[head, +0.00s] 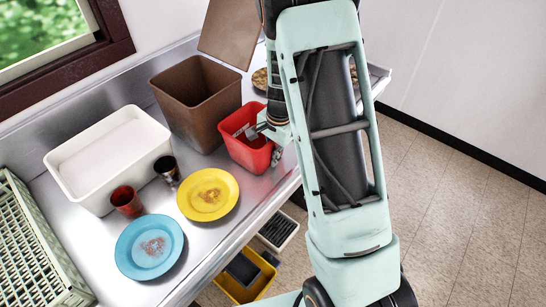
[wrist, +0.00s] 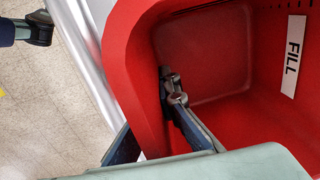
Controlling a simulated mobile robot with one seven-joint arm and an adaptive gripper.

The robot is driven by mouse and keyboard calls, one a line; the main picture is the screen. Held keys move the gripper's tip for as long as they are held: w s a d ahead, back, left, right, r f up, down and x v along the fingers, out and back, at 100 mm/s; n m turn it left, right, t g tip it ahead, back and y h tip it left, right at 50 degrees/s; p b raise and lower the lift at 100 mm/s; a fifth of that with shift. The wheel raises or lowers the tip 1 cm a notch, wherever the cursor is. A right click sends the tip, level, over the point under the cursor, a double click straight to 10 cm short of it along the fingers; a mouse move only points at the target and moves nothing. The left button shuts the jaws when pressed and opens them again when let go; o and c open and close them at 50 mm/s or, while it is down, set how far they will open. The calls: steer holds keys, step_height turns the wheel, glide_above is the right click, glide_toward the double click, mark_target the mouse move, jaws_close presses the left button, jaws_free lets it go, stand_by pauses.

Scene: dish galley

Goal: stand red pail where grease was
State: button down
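The red pail (head: 236,125) is upright at the front edge of the steel counter, beside the brown bin. My gripper (head: 262,130) is at the pail's right rim. In the wrist view my gripper (wrist: 160,130) straddles the wall of the red pail (wrist: 225,75), one finger inside and one outside. The outer fingertip is hidden by the wall, and I cannot tell whether the fingers press on it. No grease or container labelled grease can be made out.
The brown bin (head: 190,100) and white tub (head: 100,165) stand behind. Yellow plate (head: 222,206), blue plate (head: 135,262), red cup (head: 126,200) and dark cup (head: 167,169) fill the counter's front left. A yellow bin (head: 232,290) is below. A green rack (head: 20,235) is left.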

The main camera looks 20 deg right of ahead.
mark_target(274, 145)
steer(key=shift+f, duration=0.15)
steer(key=c, duration=2.2)
jaws_free()
steer(key=shift+o, duration=0.2)
step_height(274, 145, up, 12)
steer(key=s, duration=0.1)
steer(key=shift+d, duration=0.4)
steer(key=shift+s+a+r, duration=0.1)
steer(key=shift+r, duration=0.1)
